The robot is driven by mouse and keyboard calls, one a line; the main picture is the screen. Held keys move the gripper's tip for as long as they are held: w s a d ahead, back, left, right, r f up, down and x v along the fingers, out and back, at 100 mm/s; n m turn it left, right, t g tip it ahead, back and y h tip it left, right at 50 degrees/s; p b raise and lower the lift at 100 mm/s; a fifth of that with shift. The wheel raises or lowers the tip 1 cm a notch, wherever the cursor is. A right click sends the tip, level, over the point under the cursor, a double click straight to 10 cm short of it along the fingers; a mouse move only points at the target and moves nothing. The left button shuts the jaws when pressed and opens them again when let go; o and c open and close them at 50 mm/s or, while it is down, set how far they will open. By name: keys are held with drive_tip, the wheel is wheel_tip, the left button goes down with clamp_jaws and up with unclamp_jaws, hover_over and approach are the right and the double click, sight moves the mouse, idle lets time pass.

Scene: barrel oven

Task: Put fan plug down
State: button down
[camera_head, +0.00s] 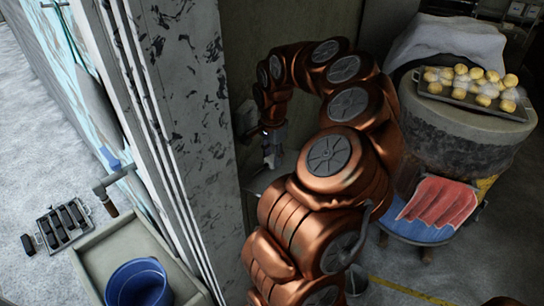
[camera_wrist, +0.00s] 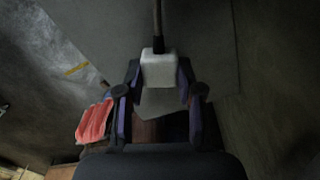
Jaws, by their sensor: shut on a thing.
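The fan plug (camera_wrist: 160,70) is a pale, blocky piece with a dark cord (camera_wrist: 157,22) running up from it in the wrist view. My gripper (camera_wrist: 159,84) is shut on it, with one finger on each side. In the head view my gripper (camera_head: 271,150) shows small beside the speckled wall post, partly behind my copper-coloured arm. The plug cannot be made out clearly there. A pale flat surface (camera_head: 257,181) lies below the gripper; the gap between them is hard to judge.
The speckled post (camera_head: 187,110) stands close left of my gripper. At right are a round barrel (camera_head: 455,140) bearing a tray of round yellowish items (camera_head: 470,93), and a blue seat (camera_head: 420,230) with a red cloth (camera_head: 440,202). A blue bucket (camera_head: 138,284) is at lower left.

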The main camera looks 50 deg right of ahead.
sight(272, 158)
drive_tip(key=shift+f+b, duration=0.55)
drive_tip(key=shift+b, duration=0.15)
drive_tip(key=c, duration=0.7)
unclamp_jaws()
drive_tip(key=shift+r, duration=0.1)
drive_tip(key=shift+r+p, duration=0.7)
drive_tip(key=shift+p, duration=0.3)
wheel_tip(272, 158, up, 12)
drive_tip(key=shift+f+b, duration=0.1)
drive_tip(key=shift+b, duration=0.75)
